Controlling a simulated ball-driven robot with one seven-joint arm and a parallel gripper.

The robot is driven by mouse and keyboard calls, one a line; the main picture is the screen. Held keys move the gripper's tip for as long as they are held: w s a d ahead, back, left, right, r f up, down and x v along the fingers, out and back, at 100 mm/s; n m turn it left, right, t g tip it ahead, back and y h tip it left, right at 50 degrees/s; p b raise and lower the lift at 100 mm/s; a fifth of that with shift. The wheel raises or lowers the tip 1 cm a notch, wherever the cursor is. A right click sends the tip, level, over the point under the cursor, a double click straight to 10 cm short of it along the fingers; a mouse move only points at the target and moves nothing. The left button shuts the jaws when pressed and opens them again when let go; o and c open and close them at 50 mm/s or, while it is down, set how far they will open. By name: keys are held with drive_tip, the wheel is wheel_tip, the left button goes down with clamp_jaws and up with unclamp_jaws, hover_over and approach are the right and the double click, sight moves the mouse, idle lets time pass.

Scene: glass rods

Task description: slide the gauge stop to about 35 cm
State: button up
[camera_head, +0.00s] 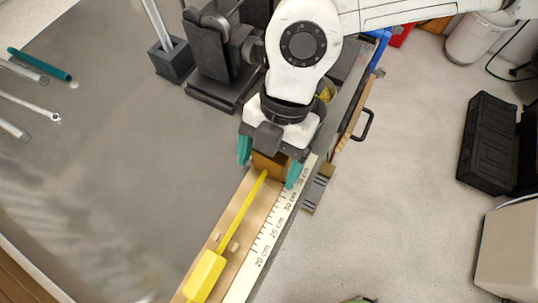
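The gauge is a long wooden rail (227,245) with a white scale strip (257,252) along its right side. The scale reads 20 cm near the bottom, rising through 25 and 30 cm toward my gripper. A brown block, which looks like the gauge stop (271,166), sits on the rail near the highest visible marks. My gripper (269,163) is over it, with teal fingers on both sides and no clear gap. The stop's top and the scale beyond are hidden by my gripper. A yellow piece (207,273) lies along the rail, its thin tip reaching the stop.
A dark holder (171,61) with an upright rod and a black fixture (215,60) stand left of my arm. Several rods, one teal (40,64), lie at the far left of the grey table (110,170). A black case (487,143) lies on the floor at right.

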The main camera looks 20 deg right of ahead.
drive_tip(key=c, duration=1.3)
drive_tip(key=shift+w+d+b, duration=0.65)
drive_tip(key=shift+w+d, duration=0.4)
drive_tip(key=shift+w, duration=0.05)
drive_tip(key=o, duration=1.4)
drive_tip(key=b+v, duration=0.2)
drive_tip(key=v, duration=0.8)
drive_tip(key=shift+w+d+r, duration=0.1)
drive_tip(key=shift+r, duration=0.3)
